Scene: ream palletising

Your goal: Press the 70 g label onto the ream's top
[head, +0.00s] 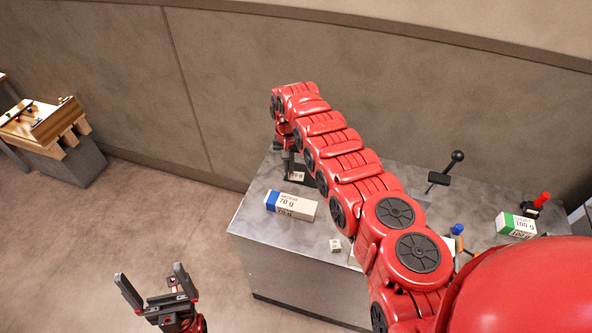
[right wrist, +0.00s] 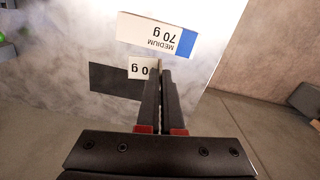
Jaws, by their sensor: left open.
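The 70 g ream (head: 291,206), white with a blue end, lies on the grey table near its left edge. It also shows in the right wrist view (right wrist: 155,36), apart from my right gripper. The small white 70 g label (head: 297,176) is beyond the ream, by a dark pad (right wrist: 114,80). My right gripper (right wrist: 160,70) has its fingers nearly together at the label's edge (right wrist: 140,68) and appears shut on it; the fingers hide part of the label. I cannot tell whether the label touches the pad. My left gripper (head: 151,271) is open and empty over the floor.
A small white piece (head: 336,245) lies in front of the ream. A green-ended 100 g ream (head: 516,225), a red-handled item (head: 541,200) and a black ball-topped lever (head: 447,169) stand to the right. My right arm crosses over the table. A wooden item (head: 42,122) is far left.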

